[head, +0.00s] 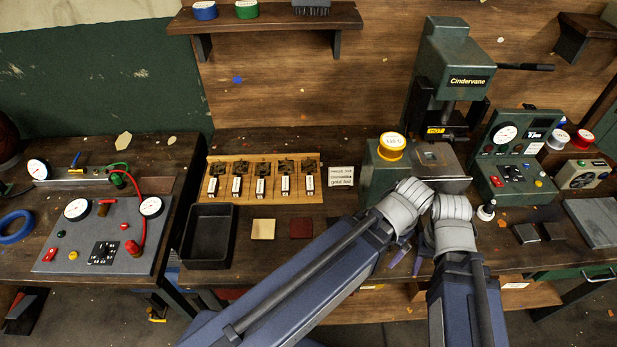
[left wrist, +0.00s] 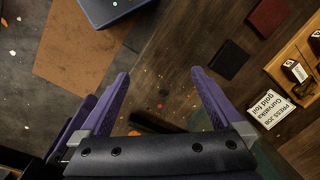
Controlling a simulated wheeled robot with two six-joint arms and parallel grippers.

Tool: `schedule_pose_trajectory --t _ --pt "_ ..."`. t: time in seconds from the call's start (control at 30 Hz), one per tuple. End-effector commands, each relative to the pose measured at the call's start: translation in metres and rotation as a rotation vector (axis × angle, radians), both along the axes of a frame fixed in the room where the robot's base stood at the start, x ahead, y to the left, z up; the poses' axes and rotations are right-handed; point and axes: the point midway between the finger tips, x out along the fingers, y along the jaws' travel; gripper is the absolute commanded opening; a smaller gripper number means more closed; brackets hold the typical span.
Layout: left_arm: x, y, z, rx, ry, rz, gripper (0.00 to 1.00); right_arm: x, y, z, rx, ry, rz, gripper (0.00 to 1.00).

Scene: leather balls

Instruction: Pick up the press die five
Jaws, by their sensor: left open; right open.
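Several press dies (head: 261,172) stand in a row in a wooden rack (head: 222,163) on the bench, each with a dark top and a small white label. The label numbers are too small to read, so I cannot tell which is five. In the left wrist view, part of the rack (left wrist: 288,55) shows at the right edge with two dies (left wrist: 296,72). My left gripper (left wrist: 160,76) is open and empty, off to the side of the rack; my arms hide it in the head view. My right gripper (head: 408,261) is open, its purple fingers partly hidden below the wrists.
A job card (head: 342,176) stands right of the rack. A black tray (head: 233,240), a tan square (head: 263,229) and a red square (head: 301,228) lie in front. A green press (head: 455,55) and gauge box (head: 520,133) stand right. A shelf (head: 270,20) hangs above.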

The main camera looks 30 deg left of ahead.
Motion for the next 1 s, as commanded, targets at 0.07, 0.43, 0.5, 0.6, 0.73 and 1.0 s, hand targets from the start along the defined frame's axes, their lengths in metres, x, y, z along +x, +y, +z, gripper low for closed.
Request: schedule_pose_trajectory --t 0.07,0.43,0.5,0.6,0.73,1.0 --pt "0.000 0.000 0.000 0.000 0.000 0.000 1.00 0.000 0.000 0.000 0.000 0.000 0.000 0.50" --pt "0.078 0.076 -0.012 -0.132 0.021 -0.196 1.00 0.000 0.000 -0.010 0.000 0.000 0.000 0.50" --pt "0.096 0.105 -0.014 -0.171 0.008 -0.264 1.00 0.000 0.000 -0.013 0.000 0.000 0.000 0.50" --pt "0.120 0.151 -0.017 -0.219 -0.022 -0.360 1.00 0.000 0.000 -0.016 0.000 0.000 -0.001 0.50" --pt "0.142 0.215 -0.019 -0.264 -0.078 -0.483 1.00 0.000 0.000 -0.021 0.000 0.000 -0.001 0.50" --pt "0.156 0.308 -0.020 -0.287 -0.182 -0.657 1.00 0.000 0.000 -0.026 0.000 0.000 -0.001 0.50"
